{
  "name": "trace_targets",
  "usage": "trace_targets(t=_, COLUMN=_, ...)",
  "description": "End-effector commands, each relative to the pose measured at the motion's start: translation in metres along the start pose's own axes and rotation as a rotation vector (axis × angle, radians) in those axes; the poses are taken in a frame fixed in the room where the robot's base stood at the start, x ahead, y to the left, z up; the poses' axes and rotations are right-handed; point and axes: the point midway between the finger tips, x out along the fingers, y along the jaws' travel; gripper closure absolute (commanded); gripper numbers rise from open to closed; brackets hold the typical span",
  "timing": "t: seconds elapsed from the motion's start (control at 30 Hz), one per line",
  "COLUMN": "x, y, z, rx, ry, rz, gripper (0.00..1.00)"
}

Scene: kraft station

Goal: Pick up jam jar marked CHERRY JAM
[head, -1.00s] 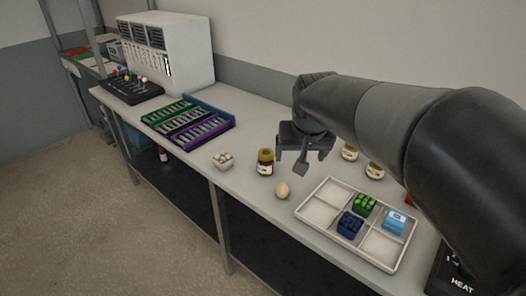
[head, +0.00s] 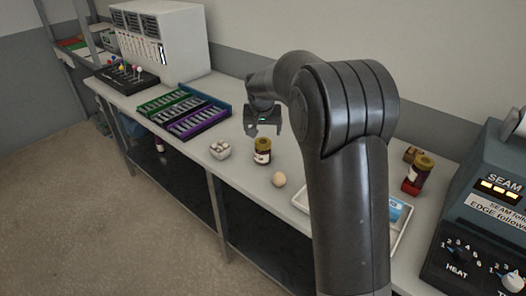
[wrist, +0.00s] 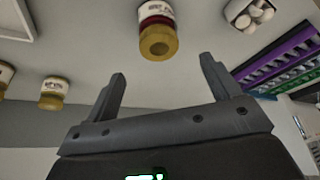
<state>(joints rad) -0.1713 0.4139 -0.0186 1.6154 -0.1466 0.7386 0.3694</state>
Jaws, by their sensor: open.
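A jar (head: 262,151) with a gold lid, dark contents and a white label stands upright on the bench. It also shows in the wrist view (wrist: 154,12), beyond the fingertips and roughly between them. Its label is too small to read, so I cannot tell whether it says CHERRY JAM. My gripper (head: 265,128) is open and empty, just behind and above this jar in the head view; its two fingers show in the wrist view (wrist: 162,72). Two gold-lidded jars (wrist: 53,94) (wrist: 5,78) show left in the wrist view.
A sealing machine (head: 485,215) stands at the right.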

Motion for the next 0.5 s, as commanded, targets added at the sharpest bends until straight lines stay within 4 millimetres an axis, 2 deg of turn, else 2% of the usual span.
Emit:
trace_targets(t=0.2, x=0.036, y=0.001, z=0.001, rx=0.0, ry=-0.003, rz=0.001, gripper=0.18)
trace_targets(t=0.5, x=0.063, y=0.001, z=0.003, rx=0.001, ry=-0.003, rz=0.001, gripper=0.18)
